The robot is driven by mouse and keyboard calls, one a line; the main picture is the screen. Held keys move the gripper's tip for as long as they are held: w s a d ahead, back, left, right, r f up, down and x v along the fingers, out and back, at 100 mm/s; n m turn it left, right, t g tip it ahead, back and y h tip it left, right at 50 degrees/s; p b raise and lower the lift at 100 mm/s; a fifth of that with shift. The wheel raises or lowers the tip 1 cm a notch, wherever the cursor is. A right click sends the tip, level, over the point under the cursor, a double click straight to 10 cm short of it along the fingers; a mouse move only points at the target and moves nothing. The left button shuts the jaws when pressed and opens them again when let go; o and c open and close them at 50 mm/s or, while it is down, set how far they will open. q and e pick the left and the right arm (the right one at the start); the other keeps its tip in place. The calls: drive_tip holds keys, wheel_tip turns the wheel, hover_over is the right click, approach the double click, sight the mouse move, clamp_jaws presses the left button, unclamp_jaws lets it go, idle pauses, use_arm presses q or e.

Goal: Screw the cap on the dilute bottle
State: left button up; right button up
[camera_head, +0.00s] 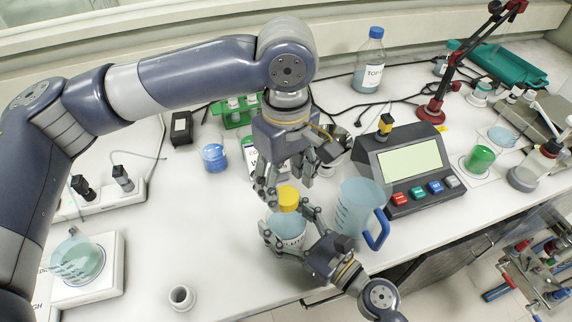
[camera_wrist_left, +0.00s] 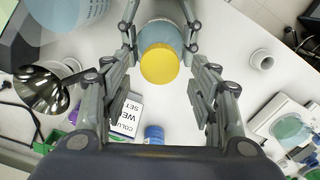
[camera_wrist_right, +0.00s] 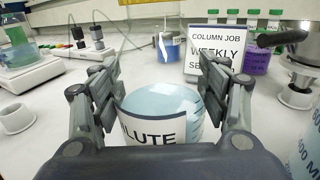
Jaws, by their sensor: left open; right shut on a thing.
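The dilute bottle (camera_head: 287,225) stands upright on the bench, pale blue with a white label. My right gripper (camera_head: 290,226) is shut on its sides; in the right wrist view the bottle (camera_wrist_right: 168,100) sits between the fingers, its label partly cut off. The yellow cap (camera_head: 288,198) is at the top of the bottle, and in the left wrist view the cap (camera_wrist_left: 160,63) overlaps it. I cannot tell how far it is threaded. My left gripper (camera_head: 284,186) points down from above, open, its fingers on either side of the cap with gaps.
A blue-handled jug (camera_head: 358,208) stands close right of the bottle, with a display device (camera_head: 408,165) behind it. A job sign (camera_wrist_right: 213,54) and a blue beaker (camera_head: 214,157) stand behind. A small white cup (camera_head: 182,297) is at front left. The bench left of the bottle is fairly clear.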

sight(286, 195)
use_arm(q)
drive_tip(key=shift+f, duration=1.65)
